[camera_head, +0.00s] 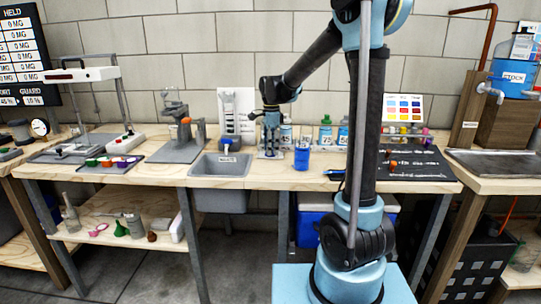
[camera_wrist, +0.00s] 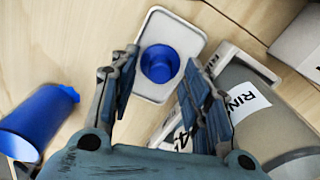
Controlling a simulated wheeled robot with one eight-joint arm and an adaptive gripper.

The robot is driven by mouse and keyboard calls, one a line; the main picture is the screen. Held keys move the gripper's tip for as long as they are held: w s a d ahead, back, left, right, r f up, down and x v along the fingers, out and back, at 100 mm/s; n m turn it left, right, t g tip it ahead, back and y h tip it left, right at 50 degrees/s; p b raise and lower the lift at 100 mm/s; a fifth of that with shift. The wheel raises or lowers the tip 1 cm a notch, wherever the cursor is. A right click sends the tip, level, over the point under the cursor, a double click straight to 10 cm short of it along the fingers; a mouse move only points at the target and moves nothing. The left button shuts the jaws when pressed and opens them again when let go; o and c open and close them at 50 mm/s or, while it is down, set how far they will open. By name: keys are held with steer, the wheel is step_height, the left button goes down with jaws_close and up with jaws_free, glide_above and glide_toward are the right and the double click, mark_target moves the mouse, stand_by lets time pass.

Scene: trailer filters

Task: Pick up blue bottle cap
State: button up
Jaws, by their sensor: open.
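The blue bottle cap (camera_wrist: 160,63) is a small round blue piece lying on a white rounded pad (camera_wrist: 170,25) in the wrist view. My gripper (camera_wrist: 159,58) is open, with one finger on each side of the cap as seen from the wrist; contact cannot be told. In the head view my gripper (camera_head: 270,143) points down over the bench beside the grey basin, and the cap cannot be made out there.
A blue cup (camera_head: 301,156) stands right of my gripper; it also shows at left in the wrist view (camera_wrist: 38,122). A grey basin (camera_head: 221,169) is on the left. Several bottles stand behind. A dark mat (camera_head: 420,170) with small parts lies right.

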steer(key=c, duration=0.8)
